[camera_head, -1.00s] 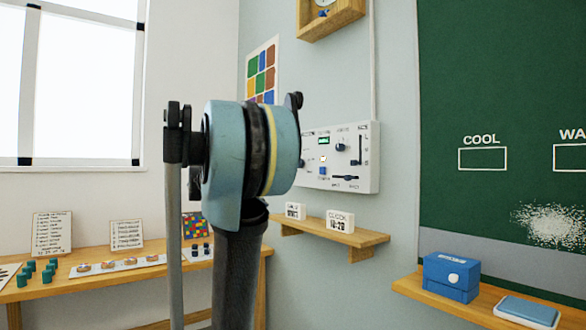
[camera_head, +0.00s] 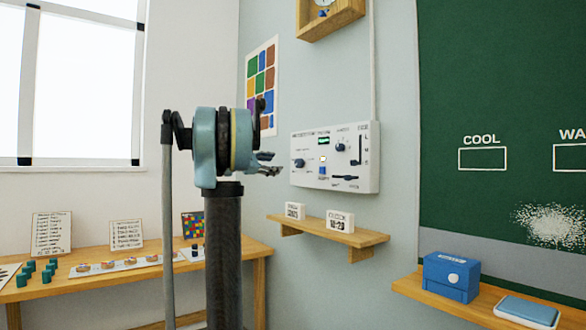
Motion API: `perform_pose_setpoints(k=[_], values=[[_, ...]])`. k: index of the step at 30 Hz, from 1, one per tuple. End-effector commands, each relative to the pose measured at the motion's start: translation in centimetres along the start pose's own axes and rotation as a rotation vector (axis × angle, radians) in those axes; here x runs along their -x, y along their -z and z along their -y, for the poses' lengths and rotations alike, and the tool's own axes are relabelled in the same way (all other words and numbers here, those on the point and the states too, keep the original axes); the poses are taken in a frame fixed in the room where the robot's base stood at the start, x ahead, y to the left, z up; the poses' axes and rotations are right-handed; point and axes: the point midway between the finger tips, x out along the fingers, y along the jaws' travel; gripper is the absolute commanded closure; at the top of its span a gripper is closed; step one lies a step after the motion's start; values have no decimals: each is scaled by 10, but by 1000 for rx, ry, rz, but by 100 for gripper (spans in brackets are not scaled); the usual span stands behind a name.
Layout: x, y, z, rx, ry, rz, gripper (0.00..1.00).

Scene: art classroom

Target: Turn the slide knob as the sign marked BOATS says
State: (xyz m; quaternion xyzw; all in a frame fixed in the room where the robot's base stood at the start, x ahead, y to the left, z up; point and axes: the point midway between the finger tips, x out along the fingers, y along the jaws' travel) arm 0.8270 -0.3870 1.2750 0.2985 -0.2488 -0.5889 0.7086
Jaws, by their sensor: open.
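The white control panel (camera_head: 366,183) hangs on the blue-grey wall. It has a dark knob (camera_head: 299,163) at its left and another knob (camera_head: 340,147) at its upper right. It also carries sliders, a green display and a blue button. Their labels are too small to read, so I cannot tell which is the slide knob. I cannot make out a sign marked BOATS. My gripper (camera_head: 270,164) is open and empty, left of the panel in the picture and pointing towards it. It appears apart from the panel.
Two small white signs, one of them (camera_head: 340,221) seeming to read CLOCK 10:20, stand on a wooden shelf (camera_head: 355,240) below the panel. A wooden table (camera_head: 258,249) at left holds sign boards and small objects. A blue box (camera_head: 451,276) stands on the chalkboard ledge.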

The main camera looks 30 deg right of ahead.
Motion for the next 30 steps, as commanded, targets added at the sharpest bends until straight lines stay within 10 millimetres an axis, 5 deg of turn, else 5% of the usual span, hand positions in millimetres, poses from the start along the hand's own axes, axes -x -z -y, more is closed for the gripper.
perform_pose_setpoints(k=[18,30], values=[[-107,0,1,-1,2,1,41],[-132,0,1,-1,1,-1,41]])
